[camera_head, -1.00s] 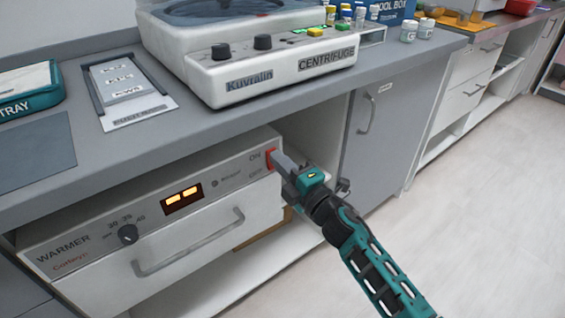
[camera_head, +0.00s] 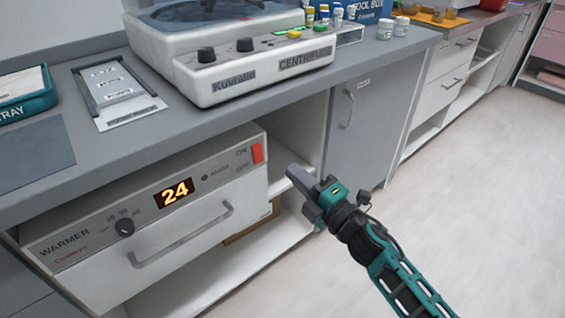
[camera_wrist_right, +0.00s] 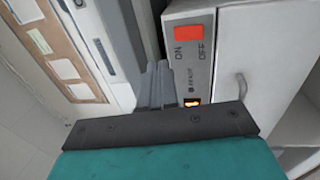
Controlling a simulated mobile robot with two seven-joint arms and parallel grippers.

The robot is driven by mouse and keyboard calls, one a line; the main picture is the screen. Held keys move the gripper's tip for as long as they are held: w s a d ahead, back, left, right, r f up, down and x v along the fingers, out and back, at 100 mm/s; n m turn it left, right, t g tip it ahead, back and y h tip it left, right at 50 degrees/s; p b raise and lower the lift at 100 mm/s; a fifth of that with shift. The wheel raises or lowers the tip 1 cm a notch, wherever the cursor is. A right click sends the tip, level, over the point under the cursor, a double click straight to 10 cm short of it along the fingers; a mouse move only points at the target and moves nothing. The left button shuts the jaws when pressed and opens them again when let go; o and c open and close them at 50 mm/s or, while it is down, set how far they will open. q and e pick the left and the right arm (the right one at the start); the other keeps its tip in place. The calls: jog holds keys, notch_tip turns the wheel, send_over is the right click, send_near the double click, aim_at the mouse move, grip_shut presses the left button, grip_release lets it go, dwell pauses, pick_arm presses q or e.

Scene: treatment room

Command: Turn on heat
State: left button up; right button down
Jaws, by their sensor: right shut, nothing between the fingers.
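The warmer (camera_head: 150,210) is a white drawer unit under the counter, with a grey front panel. Its red ON/OFF switch (camera_head: 257,153) is at the panel's right end, and its display (camera_head: 174,193) is lit and reads 24. A round black knob (camera_head: 124,227) sits left of the display beside a printed scale. My right gripper (camera_head: 295,174) is shut and empty, a little right of the switch and apart from it. In the right wrist view the red switch (camera_wrist_right: 188,36) and part of the lit display (camera_wrist_right: 191,102) show beyond the shut fingers (camera_wrist_right: 157,86). My left gripper is not in view.
A centrifuge (camera_head: 225,60) stands on the grey counter (camera_head: 100,160) above the warmer. A document holder (camera_head: 112,88) and a teal tray (camera_head: 25,98) are to its left. A cabinet door (camera_head: 348,120) is right of the open shelf. The floor (camera_head: 470,190) at right is clear.

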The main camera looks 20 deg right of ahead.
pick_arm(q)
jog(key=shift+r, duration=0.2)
pick_arm(e)
jog(key=shift+s+d+r, duration=0.15)
jog(key=shift+s+d, duration=0.1)
jog(key=shift+s, duration=0.45)
jog(key=shift+s+d+r, duration=0.1)
jog(key=shift+s+d, duration=0.15)
jog(key=shift+s, duration=0.4)
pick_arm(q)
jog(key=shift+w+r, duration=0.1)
